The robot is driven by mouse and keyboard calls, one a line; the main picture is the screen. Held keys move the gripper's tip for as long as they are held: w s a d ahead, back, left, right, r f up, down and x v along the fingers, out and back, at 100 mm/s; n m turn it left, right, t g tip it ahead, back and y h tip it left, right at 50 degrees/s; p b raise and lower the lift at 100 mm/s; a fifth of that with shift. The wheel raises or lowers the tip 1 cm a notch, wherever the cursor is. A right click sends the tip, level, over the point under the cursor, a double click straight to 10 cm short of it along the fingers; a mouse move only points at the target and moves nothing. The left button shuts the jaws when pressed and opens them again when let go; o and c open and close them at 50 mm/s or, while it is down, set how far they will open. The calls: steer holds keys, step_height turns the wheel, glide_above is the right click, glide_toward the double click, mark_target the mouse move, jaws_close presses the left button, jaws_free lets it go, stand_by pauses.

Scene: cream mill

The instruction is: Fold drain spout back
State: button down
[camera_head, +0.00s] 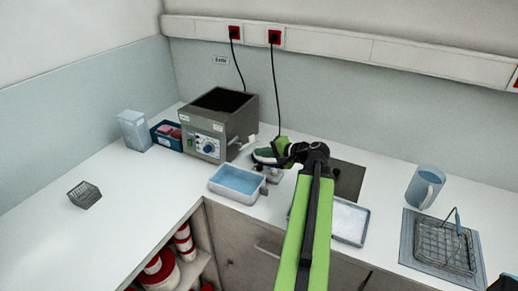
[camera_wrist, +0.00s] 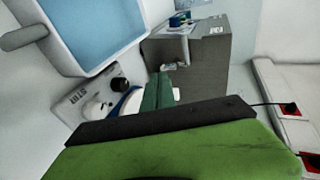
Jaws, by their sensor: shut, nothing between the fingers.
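The grey bath unit (camera_head: 203,140) stands at the back of the counter, with a blue dial on its front panel. A small pale spout-like part (camera_head: 240,145) sticks out from its right side, low down; its exact angle is hard to tell. My gripper (camera_head: 262,155) is to the right of this part, apart from it, low over a small white device. In the wrist view my gripper (camera_wrist: 158,92) shows as dark green fingers, shut and empty. The grey unit also shows in the wrist view (camera_wrist: 205,50), beyond the fingertips.
A white tray of blue liquid (camera_head: 212,186) stands in front of the unit. The small white device with knobs (camera_wrist: 95,104) lies close under my gripper. A clear container (camera_head: 133,130) and blue box (camera_head: 160,136) stand left. A jug (camera_head: 424,187) and wire basket (camera_head: 446,246) stand right.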

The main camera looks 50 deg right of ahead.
steer(key=m+t+h, duration=0.2)
glide_toward(252, 139)
steer(key=w+f+b, duration=0.1)
steer(key=b, duration=0.1)
steer(key=w+f+b, duration=0.1)
steer(key=b, duration=0.1)
steer(key=shift+w+d, duration=0.2)
steer(key=shift+w, duration=0.15)
steer(key=w, duration=0.2)
steer(key=shift+w+r, duration=0.2)
steer(key=shift+w, duration=0.65)
